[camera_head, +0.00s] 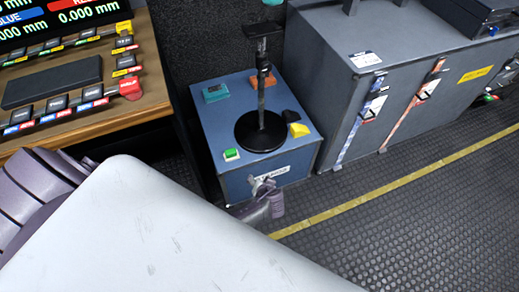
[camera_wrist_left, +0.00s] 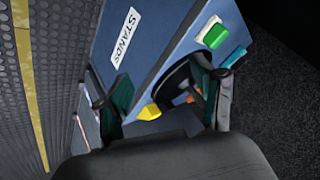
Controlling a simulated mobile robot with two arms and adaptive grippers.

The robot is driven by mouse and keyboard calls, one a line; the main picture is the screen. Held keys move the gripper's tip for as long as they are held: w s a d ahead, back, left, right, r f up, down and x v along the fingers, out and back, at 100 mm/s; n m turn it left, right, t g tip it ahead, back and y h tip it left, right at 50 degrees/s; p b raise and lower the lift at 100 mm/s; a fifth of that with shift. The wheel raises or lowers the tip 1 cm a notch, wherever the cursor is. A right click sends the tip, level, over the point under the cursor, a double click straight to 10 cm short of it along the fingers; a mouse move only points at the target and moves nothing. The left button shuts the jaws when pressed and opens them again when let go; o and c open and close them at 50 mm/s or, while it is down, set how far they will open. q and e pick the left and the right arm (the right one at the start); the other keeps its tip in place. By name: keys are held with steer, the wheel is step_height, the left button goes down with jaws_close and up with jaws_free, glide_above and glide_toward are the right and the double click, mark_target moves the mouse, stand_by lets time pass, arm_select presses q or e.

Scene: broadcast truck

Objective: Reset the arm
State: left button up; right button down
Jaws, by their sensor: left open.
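My left gripper (camera_head: 263,186) shows small in the head view, in front of the blue box (camera_head: 212,136) and partly over its front label. In the left wrist view the gripper (camera_wrist_left: 165,84) is open, its two fingers apart with nothing held between them. Beyond the fingers are the box's blue face with the label "STANDS" (camera_wrist_left: 125,37), a green block (camera_wrist_left: 213,36) and a yellow block (camera_wrist_left: 150,111). I cannot tell whether the fingers touch the box. Much of my left arm is hidden behind my pale body part. My right gripper is not in view.
A black stand (camera_head: 261,130) rises from the box top, with small coloured blocks around it. A wooden control desk (camera_head: 146,98) is at the left, and grey cases (camera_head: 330,75) stand at the back right. The floor (camera_head: 420,215) with its yellow line is clear at right.

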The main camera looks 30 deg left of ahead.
arm_select(q)
steer(key=shift+s+f, duration=0.15)
stand_by(0.4)
steer(key=s+f+m+g+h, duration=0.1)
steer(key=s+f, duration=0.4)
steer(key=s, duration=0.7)
steer(key=s+f+m+g+h+p, duration=0.1)
steer(key=s+f+g+h, duration=0.1)
steer(key=s, duration=1.1)
steer(key=s+f+m+g+h+p, duration=0.1)
steer(key=s+f+g+h, duration=0.1)
steer(key=s+f, duration=0.5)
steer(key=s+h, duration=0.1)
steer(key=s, duration=0.4)
steer(key=shift+s+d+f+m, duration=0.2)
steer(key=shift+s+f+m, duration=0.1)
steer(key=shift+s+m, duration=0.1)
